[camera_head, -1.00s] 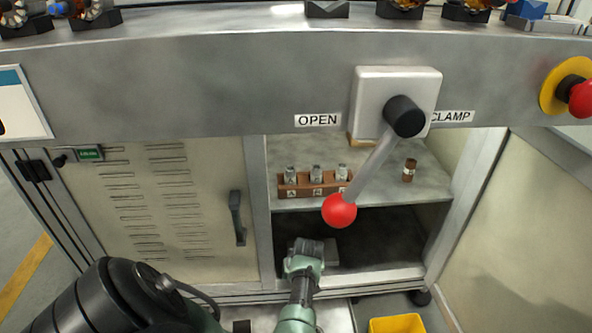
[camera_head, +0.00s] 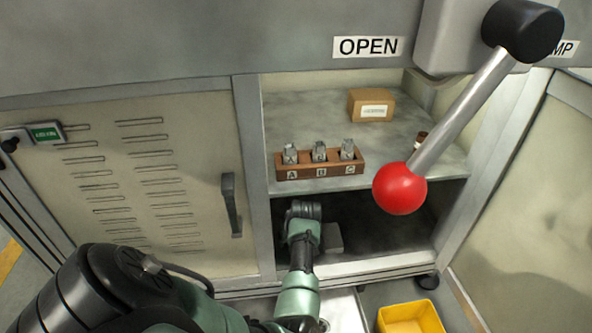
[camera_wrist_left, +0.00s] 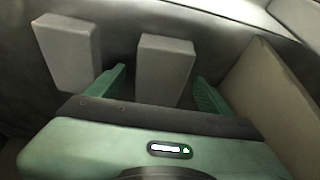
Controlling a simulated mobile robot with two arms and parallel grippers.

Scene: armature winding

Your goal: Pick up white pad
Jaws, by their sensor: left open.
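Two pale grey-white blocks show in the left wrist view. One block (camera_wrist_left: 166,64) stands ahead, between the two green fingers of my left gripper (camera_wrist_left: 160,78). The other block (camera_wrist_left: 68,50) stands to the left, outside the fingers. Either could be the white pad; I cannot tell from colour. My left gripper is open, with gaps on both sides of the middle block. In the head view my left arm reaches into the dark lower shelf (camera_head: 375,232), and its fingertips are hidden. One grey block (camera_head: 333,238) shows just right of the wrist there. My right gripper is not in view.
Above is a shelf with a brown rack (camera_head: 320,171) of several small metal parts and a cardboard box (camera_head: 371,105). A lever with a red knob (camera_head: 399,188) hangs in front. A tan panel (camera_wrist_left: 275,95) stands close right of the fingers. A yellow bin (camera_head: 410,318) is below.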

